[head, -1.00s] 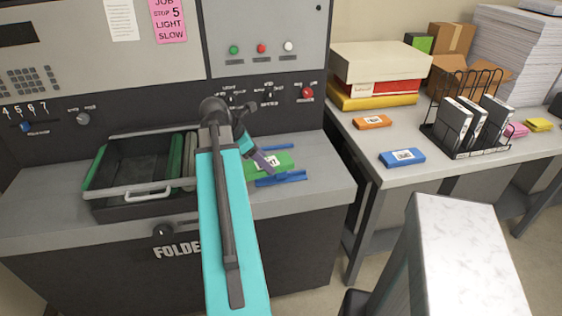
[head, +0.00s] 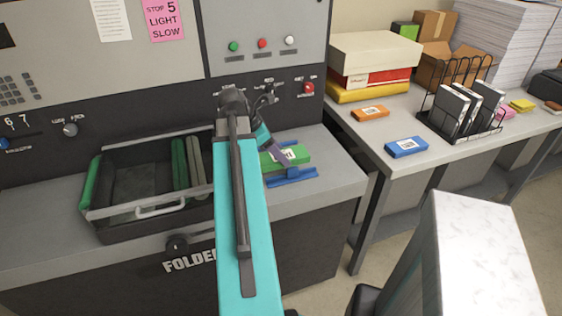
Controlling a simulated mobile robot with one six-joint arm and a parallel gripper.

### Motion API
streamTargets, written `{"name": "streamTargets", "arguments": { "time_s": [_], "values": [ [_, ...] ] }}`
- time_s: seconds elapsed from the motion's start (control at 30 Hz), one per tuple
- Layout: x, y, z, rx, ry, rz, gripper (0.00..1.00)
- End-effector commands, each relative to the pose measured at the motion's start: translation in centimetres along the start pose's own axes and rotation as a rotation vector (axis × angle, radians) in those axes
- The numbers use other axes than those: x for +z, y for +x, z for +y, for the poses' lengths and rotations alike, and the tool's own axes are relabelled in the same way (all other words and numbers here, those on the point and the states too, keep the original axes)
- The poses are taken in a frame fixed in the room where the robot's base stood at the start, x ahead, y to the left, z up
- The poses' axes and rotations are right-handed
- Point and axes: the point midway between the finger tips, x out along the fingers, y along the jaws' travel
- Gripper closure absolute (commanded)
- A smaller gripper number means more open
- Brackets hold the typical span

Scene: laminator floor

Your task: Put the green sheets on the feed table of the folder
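The green sheets (head: 295,155) are a flat green pack with a white barcode label. They lie at the right end of the folder's grey top, by the blue guides (head: 292,176) of what looks like the feed table (head: 322,160). My gripper (head: 279,157) is at the left part of the pack, angled down, its grey finger over or against it. My arm hides part of this area. I cannot tell whether the fingers are open, or whether they hold the pack.
A dark open tray (head: 130,215) with green rollers and a white handle is left of my arm. The side table (head: 435,160) at right bears an orange pack (head: 370,113), a blue pack (head: 406,147), a wire rack (head: 436,127) and boxes. A gap separates it from the folder.

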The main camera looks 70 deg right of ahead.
Motion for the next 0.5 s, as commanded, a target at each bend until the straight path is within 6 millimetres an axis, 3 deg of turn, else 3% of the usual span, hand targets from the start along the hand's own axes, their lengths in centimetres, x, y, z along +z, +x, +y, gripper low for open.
{"name": "streamTargets", "arguments": {
  "time_s": [0.27,0.5],
  "values": [
    [-0.6,-0.5,0.3,0.007,-0.01,-0.001,0.75],
    [0.1,-0.7,2.3,0.011,-0.017,-0.001,0.75]
  ]
}}
